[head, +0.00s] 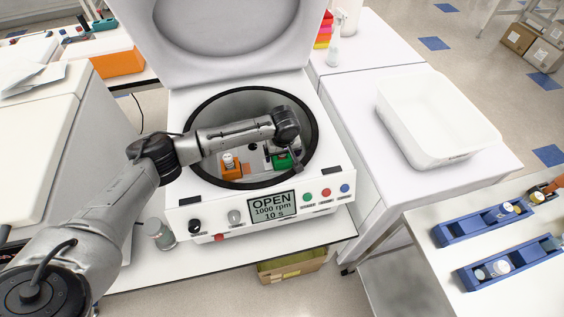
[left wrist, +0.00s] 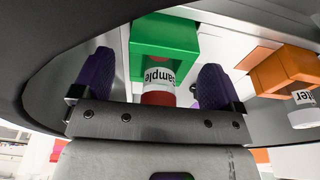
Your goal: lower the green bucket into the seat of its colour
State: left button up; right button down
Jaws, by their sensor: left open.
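The centrifuge (head: 190,210) stands open with its lid (head: 215,45) raised, and its display reads OPEN. The green bucket (head: 282,161) is inside the bowl on the right, partly hidden by my left arm. In the left wrist view the green bucket (left wrist: 165,38) holds a tube (left wrist: 158,75) labelled "sample" with a red end. My left gripper (left wrist: 155,80) is open, its purple fingers on either side of the tube. I cannot tell whether the fingers touch it, or whether the bucket rests in a seat. My right gripper is not in view.
An orange bucket (head: 231,171) with a tube is on the left in the bowl; it also shows in the left wrist view (left wrist: 288,70). The dark bowl rim (head: 312,115) surrounds my wrist closely. A white bin (head: 425,150) and blue racks (head: 480,222) are at right.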

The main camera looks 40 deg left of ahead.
pick_arm(q)
jog(key=shift+c, duration=0.3)
jog(key=c, duration=1.5)
